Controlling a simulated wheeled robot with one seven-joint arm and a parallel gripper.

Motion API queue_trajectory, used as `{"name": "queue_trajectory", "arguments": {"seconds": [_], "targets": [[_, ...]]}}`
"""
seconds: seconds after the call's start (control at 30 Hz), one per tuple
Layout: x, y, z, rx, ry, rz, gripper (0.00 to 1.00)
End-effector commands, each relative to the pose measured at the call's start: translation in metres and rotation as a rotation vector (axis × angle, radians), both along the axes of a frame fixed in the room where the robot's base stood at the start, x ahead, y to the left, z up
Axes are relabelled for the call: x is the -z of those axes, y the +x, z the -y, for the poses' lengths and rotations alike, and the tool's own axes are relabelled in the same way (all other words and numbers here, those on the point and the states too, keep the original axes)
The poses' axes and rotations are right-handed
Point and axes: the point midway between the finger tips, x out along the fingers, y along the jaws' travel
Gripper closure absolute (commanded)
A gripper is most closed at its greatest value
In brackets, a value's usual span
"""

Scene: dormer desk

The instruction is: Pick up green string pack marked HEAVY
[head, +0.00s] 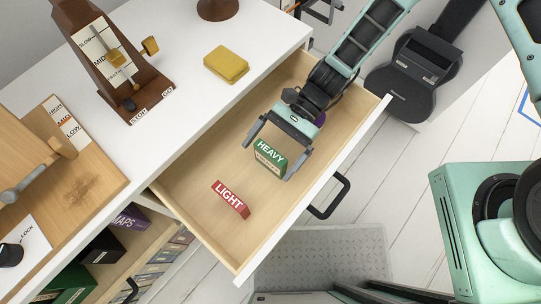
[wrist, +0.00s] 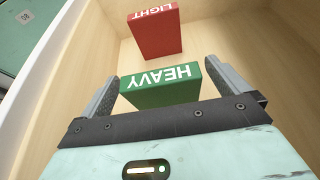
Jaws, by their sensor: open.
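The green string pack marked HEAVY (head: 270,155) stands in the open wooden drawer. It also shows in the wrist view (wrist: 160,88). My gripper (head: 270,160) is down in the drawer, open, with one finger on each side of the green pack. In the wrist view my gripper's fingers (wrist: 160,85) flank the pack's two ends, with a small gap visible at the left finger; the right finger is very close to the pack, and I cannot tell if it touches.
A red pack marked LIGHT (head: 230,199) lies in the drawer (head: 180,205), apart from the green one. The drawer's walls enclose both. A yellow block (head: 226,64) and a wooden metronome (head: 110,60) stand on the white desk. Free drawer floor lies around the packs.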

Motion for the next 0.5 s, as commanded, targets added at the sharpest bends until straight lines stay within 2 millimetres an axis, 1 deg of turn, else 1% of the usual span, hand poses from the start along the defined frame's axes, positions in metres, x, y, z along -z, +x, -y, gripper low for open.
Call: {"name": "queue_trajectory", "arguments": {"seconds": [0.27, 0.3, 0.37, 0.4, 0.43, 0.5], "targets": [[0.0013, -0.0022, -0.0021, 0.000, 0.000, 0.001, 0.00], [0.0012, -0.0021, -0.0020, 0.000, 0.000, 0.001, 0.11], [0.0012, -0.0021, -0.0020, 0.000, 0.000, 0.001, 0.28], [0.0012, -0.0021, -0.0020, 0.000, 0.000, 0.001, 0.39], [0.0012, -0.0021, -0.0020, 0.000, 0.000, 0.001, 0.45], [0.0011, -0.0021, -0.0020, 0.000, 0.001, 0.001, 0.46]]}}
